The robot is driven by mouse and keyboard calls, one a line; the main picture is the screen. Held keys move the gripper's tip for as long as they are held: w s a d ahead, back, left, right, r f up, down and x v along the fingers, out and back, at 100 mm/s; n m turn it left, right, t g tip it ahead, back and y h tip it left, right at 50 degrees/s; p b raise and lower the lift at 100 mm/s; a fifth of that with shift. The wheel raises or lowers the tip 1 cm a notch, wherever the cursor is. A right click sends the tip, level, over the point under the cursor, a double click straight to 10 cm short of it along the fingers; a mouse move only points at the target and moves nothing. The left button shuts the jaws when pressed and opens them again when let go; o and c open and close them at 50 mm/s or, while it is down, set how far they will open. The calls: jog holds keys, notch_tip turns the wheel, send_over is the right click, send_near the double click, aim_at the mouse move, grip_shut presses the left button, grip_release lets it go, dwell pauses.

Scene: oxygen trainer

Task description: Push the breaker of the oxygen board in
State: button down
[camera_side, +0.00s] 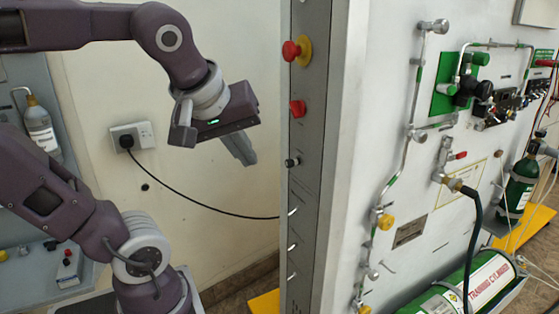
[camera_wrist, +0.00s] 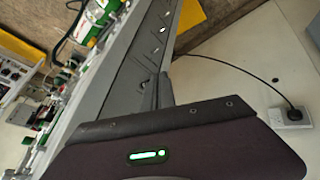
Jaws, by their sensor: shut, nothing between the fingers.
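The oxygen board's narrow grey side panel (camera_side: 312,140) faces my arm in the side view. On it, from the top, are a red mushroom button (camera_side: 291,50) on a yellow collar, a red switch (camera_side: 297,108), a small black knob (camera_side: 292,162) and several small metal toggles (camera_side: 292,212). The black knob looks most like the breaker, but its depth is hard to tell. My gripper (camera_side: 246,157) is shut and empty, left of the panel near the knob's height, apart from it in that view. In the wrist view its fingers (camera_wrist: 166,88) overlap the panel, hiding part of it.
The board's front carries pipes, valves (camera_side: 385,221) and a green training cylinder (camera_side: 490,280). A wall socket (camera_side: 131,136) with a black cable (camera_side: 200,203) is behind my gripper. Another bottle (camera_side: 40,127) stands at the far left. The space between gripper and panel looks clear.

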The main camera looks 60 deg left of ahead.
aim_at(290, 161)
jog(key=a+r+n, duration=0.1)
jog(key=n, duration=0.1)
jog(key=w+a+n+y, duration=0.1)
jog(key=shift+a+r+n, duration=0.25)
jog(key=shift+r+n, duration=0.1)
jog(key=shift+n, duration=0.05)
jog(key=w+a+f, duration=0.3)
jog(key=w+f, duration=0.5)
jog(key=shift+w+a, duration=0.35)
jog(key=shift+w, duration=0.05)
jog(key=shift+w+r, duration=0.1)
jog(key=shift+w, duration=0.95)
